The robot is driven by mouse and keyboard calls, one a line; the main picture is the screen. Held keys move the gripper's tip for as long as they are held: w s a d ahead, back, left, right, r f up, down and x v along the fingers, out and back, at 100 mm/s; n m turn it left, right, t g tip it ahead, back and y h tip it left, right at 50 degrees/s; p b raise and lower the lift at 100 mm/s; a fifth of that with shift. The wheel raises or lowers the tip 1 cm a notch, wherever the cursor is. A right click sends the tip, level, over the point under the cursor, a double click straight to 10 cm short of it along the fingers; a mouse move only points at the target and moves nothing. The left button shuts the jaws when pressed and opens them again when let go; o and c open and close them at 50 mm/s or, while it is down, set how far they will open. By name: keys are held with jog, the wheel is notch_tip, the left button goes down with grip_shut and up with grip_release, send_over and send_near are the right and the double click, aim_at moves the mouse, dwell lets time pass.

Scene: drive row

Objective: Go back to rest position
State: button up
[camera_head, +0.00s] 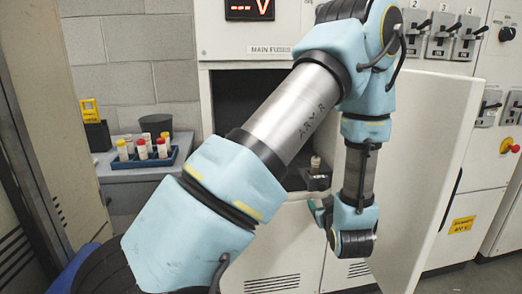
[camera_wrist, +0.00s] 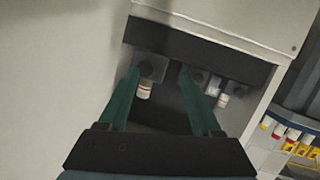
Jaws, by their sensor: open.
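My gripper (camera_wrist: 159,72) is open in the wrist view, its two green fingers apart with nothing held between them. The fingers point toward the dark opening of the main fuses cabinet (camera_head: 237,100). A white fuse with a red band (camera_wrist: 144,90) sits in a dark holder beside the left fingertip; I cannot tell whether they touch. A second fuse (camera_wrist: 223,99) sits to the right of the right finger. In the head view, my gripper (camera_head: 320,210) is partly hidden by my wrist, just below a fuse (camera_head: 315,162) inside the cabinet.
The cabinet door (camera_head: 430,150) stands open close to the right of my arm. On the left, a blue tray (camera_head: 133,171) of several fuses stands on a grey cabinet top (camera_head: 118,177) beside a dark cup (camera_head: 156,124). Switches (camera_head: 440,40) line the right panel.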

jog(key=a+r+m+g+h+p, duration=0.1)
jog(key=a+r+g, duration=0.2)
jog(key=a+g, duration=0.15)
jog(key=a+r+m+g+p, duration=0.1)
jog(key=a+r+g, duration=0.15)
jog(key=a, duration=0.35)
jog(key=s+a+r+g, duration=0.2)
jog(key=s+a, duration=0.3)
jog(key=a, duration=0.3)
jog(key=s+a+r+m+g+y+p, duration=0.1)
jog(key=s+a+r+g, duration=0.2)
jog(key=s+a, duration=0.3)
jog(key=shift+s+a+g, duration=0.3)
jog(key=shift+a+g, duration=0.3)
jog(key=shift+a, duration=0.4)
